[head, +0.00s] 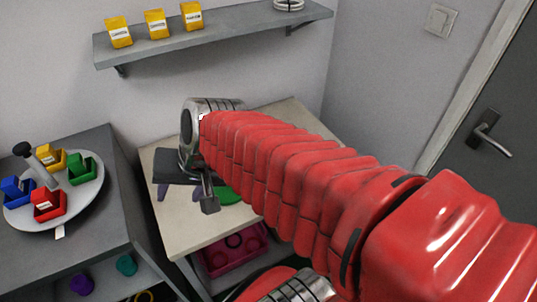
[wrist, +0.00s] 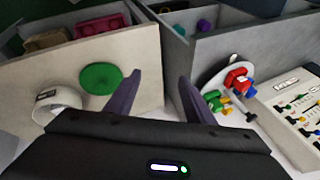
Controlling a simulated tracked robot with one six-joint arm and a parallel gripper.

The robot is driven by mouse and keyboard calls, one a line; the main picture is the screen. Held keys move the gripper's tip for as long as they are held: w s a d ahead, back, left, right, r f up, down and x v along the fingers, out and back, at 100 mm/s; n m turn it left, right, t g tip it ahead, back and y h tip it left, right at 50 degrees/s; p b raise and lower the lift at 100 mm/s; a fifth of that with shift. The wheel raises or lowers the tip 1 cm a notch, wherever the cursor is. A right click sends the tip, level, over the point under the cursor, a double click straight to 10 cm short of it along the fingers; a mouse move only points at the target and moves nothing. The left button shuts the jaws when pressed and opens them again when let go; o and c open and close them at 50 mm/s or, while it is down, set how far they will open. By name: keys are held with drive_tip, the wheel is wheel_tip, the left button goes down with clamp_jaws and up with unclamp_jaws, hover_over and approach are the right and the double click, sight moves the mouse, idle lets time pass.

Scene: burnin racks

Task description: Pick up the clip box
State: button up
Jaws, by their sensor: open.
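I cannot tell for sure which thing is the clip box. Small open boxes stand on a round grey turntable (head: 88,212) at the left of the head view: blue (head: 17,190), red (head: 48,204), green (head: 83,168) and yellow (head: 50,157). Several labelled yellow packs (head: 156,24) stand on the wall shelf; their print is too small to read. My gripper (head: 178,193) is over the beige table, right of the turntable and apart from it. In the wrist view my gripper (wrist: 158,76) has its two dark fingers apart, with nothing between them.
A green disc (wrist: 100,79) and a white roll (wrist: 57,103) are on the beige table (head: 190,235). A pink crate (head: 232,258) sits below. The wall shelf (head: 215,33) is above my arm. A lever panel (wrist: 295,100) shows in the wrist view.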

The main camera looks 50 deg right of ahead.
drive_tip(key=w+d+f+m+t, duration=0.2)
drive_tip(key=w+d+f+m, duration=0.15)
drive_tip(key=d+m, duration=0.5)
drive_tip(key=w+d+f+m+t, duration=0.1)
drive_tip(key=w+d+f+m, duration=0.2)
drive_tip(key=w+d+m, duration=0.35)
drive_tip(key=s+d+f+m+h, duration=0.2)
drive_tip(key=s+d+f+m, duration=0.1)
drive_tip(key=d+m, duration=0.5)
drive_tip(key=s+d+f+m+h, duration=0.2)
drive_tip(key=s+d+f+m, duration=0.2)
drive_tip(key=d+m, duration=0.5)
drive_tip(key=d+f, duration=0.2)
drive_tip(key=d, duration=0.2)
drive_tip(key=shift+d+f+m+h, duration=0.15)
drive_tip(key=shift+f+m+h, duration=0.1)
drive_tip(key=shift+m+h, duration=0.05)
drive_tip(key=shift+x, duration=4.1)
drive_tip(key=shift+w, duration=0.2)
